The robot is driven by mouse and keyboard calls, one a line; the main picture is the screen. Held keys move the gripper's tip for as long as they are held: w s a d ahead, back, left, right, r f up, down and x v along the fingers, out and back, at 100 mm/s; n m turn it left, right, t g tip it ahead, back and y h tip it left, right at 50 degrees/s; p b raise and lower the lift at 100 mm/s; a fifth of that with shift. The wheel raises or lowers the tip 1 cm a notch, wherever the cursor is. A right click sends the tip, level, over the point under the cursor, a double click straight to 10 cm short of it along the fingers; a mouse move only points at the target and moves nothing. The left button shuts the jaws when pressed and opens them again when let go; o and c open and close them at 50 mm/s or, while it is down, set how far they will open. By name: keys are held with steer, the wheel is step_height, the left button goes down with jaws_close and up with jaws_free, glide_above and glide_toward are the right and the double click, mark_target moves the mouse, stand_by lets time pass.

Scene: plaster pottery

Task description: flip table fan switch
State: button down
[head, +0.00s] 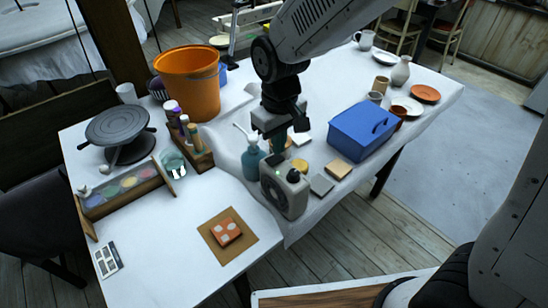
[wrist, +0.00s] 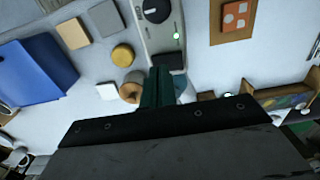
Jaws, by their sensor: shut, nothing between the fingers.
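The table fan (head: 284,192) is a small beige box with a round front grille, near the front edge of the white-covered table. On its top, in the wrist view (wrist: 163,37), are a black round knob (wrist: 155,10), a lit green light (wrist: 176,36) and a dark rectangular part (wrist: 170,61) that looks like the switch. My gripper (head: 279,147) points down over the back of the fan, shut and empty. In the wrist view its teal fingertips (wrist: 158,72) appear right beside the dark part and partly cover it. I cannot tell whether they touch it.
A teal pump bottle (head: 251,162) stands close left of the fan. A blue box (head: 358,130) and several small tiles lie to the right. An orange bucket (head: 190,85) stands behind left. A brown board with an orange tile (head: 226,232) lies front left, with clear table around it.

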mark_target(279, 157)
step_height(279, 157, up, 6)
steer(key=shift+f, duration=0.2)
stand_by(0.4)
stand_by(0.4)
steer(key=s+d+r+m, duration=0.3)
steer(key=s+d+r, duration=0.1)
steer(key=s+d, duration=0.5)
steer(key=s+d+r+m+t, duration=0.1)
steer(key=s+d+r+m, duration=0.2)
steer(key=s+d, duration=0.7)
steer(key=shift+s+d+r+m, duration=0.25)
steer(key=shift+d+r+m, duration=0.15)
steer(key=shift+d+r, duration=0.45)
